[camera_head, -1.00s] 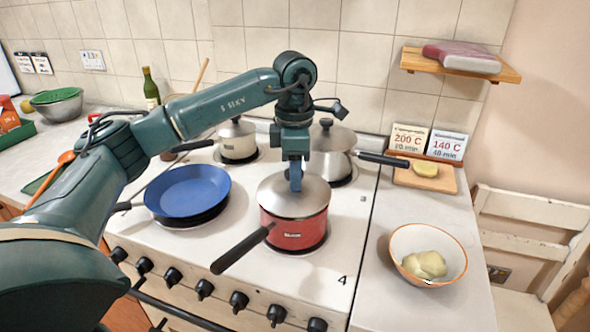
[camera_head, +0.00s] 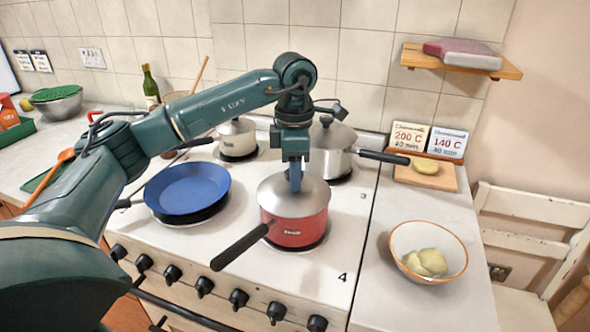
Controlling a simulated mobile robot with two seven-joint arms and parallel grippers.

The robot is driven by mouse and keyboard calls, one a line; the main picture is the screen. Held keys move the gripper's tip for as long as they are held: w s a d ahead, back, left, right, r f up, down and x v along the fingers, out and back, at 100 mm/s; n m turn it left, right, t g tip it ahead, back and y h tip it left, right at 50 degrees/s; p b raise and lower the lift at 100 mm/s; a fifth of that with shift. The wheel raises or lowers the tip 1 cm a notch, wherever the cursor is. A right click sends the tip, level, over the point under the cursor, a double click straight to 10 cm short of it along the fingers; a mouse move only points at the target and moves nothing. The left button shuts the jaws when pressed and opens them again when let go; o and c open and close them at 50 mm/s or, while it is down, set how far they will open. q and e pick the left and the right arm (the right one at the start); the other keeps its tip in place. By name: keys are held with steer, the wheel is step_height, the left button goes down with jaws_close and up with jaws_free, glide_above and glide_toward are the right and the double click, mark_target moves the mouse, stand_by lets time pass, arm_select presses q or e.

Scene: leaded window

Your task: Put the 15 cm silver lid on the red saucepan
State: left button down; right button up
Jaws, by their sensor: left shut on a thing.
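The red saucepan (camera_head: 300,232) stands on the front right burner of the white stove, its black handle pointing to the front left. The silver lid (camera_head: 284,203) sits over the saucepan's mouth and looks level; I cannot tell whether it is fully seated. My left gripper (camera_head: 295,186) reaches straight down to the lid's middle and is shut on it, at the knob, which the fingers hide. My right gripper is not in view.
A blue frying pan (camera_head: 187,189) is on the front left burner. A cream pot (camera_head: 238,141) and a steel saucepan (camera_head: 331,162) with lids stand behind. A bowl (camera_head: 398,274) is on the right counter, with timing cards (camera_head: 408,136) behind it.

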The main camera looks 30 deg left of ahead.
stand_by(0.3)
arm_select(q)
steer(key=shift+c, duration=1.6)
jaws_free()
steer(key=shift+r+p, duration=2.7)
steer(key=shift+r, duration=0.8)
